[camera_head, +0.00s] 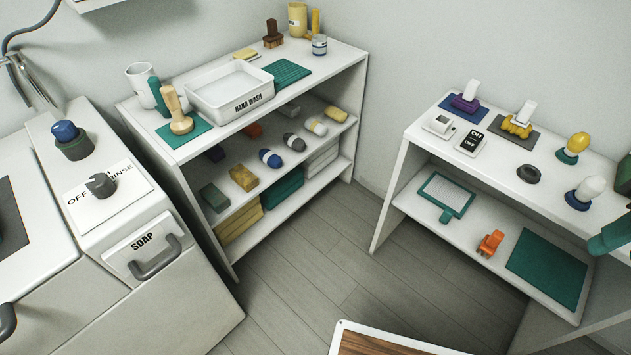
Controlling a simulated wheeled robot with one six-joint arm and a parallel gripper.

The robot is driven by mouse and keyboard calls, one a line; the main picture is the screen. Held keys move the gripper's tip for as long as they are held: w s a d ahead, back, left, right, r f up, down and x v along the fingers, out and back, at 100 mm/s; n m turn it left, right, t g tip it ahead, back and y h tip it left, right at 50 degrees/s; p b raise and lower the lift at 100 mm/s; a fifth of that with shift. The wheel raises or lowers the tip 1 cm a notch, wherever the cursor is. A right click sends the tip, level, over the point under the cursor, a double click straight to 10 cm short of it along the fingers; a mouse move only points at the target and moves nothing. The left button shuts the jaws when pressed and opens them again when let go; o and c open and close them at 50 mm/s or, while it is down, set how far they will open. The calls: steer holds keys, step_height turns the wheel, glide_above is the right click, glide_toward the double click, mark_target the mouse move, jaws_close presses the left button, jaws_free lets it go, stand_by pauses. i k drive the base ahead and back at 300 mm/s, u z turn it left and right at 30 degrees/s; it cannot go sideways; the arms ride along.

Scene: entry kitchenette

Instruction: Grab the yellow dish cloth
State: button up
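Several yellow items could be the dish cloth, and I cannot tell for sure which it is. A small flat yellow piece (245,54) lies on top of the left shelf unit, behind the white hand-wash basin (229,89). A yellow folded stack (240,221) lies on that unit's bottom shelf at the left, next to a teal folded stack (283,188). A yellow block (244,178) sits on the middle shelf. My gripper is not in view.
A soap counter (145,245) with knobs stands at the left. A right shelf unit (415,132) holds switches, knobs and a teal mat (546,267). Grey floor (310,265) lies open between the units. A white-rimmed wooden surface (375,345) juts in at bottom centre.

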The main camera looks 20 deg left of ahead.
mark_target(243, 176)
steer(key=z, duration=0.25)
steer(key=k, duration=0.4)
steer(key=u, duration=0.6)
steer(key=i, duration=0.75)
steer(key=u, duration=0.65)
steer(key=i, duration=0.55)
